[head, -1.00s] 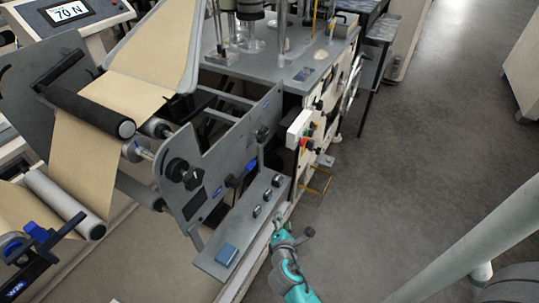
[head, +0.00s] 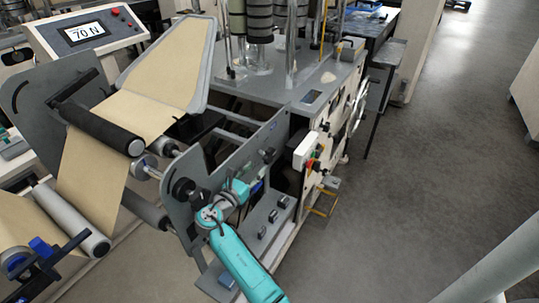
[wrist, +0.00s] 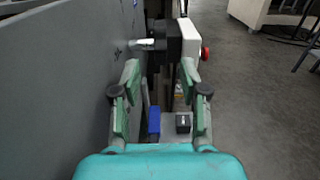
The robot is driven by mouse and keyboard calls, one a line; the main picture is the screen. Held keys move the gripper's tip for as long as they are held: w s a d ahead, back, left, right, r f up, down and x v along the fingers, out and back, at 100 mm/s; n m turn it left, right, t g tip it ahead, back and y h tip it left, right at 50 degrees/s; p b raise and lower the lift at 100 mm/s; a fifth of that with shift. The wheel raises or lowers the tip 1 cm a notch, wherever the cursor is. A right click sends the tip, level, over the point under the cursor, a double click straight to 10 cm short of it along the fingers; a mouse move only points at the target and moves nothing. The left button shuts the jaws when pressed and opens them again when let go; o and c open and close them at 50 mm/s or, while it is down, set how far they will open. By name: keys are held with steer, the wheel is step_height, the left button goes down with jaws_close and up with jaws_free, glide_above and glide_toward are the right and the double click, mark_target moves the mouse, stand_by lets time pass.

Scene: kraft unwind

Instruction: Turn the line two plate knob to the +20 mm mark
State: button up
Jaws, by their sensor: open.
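I cannot tell from any label which is the line two plate knob, and no +20 mm mark is legible. In the wrist view, a black knob (wrist: 174,40) on a silver shaft sticks out of the plate (wrist: 60,90), ahead of my fingertips. My gripper (wrist: 160,75) is open and empty beside the plate.
A blue part (wrist: 154,122) and a small black switch (wrist: 183,123) lie below my fingers. A white box with a red button (wrist: 207,53) stands beyond the knob. Brown web runs over rollers (head: 105,127) at left. Grey floor (head: 430,170) is clear at right.

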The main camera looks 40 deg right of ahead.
mark_target(270, 154)
steer(key=x, duration=1)
steer(key=shift+d+f, duration=0.1)
jaws_close()
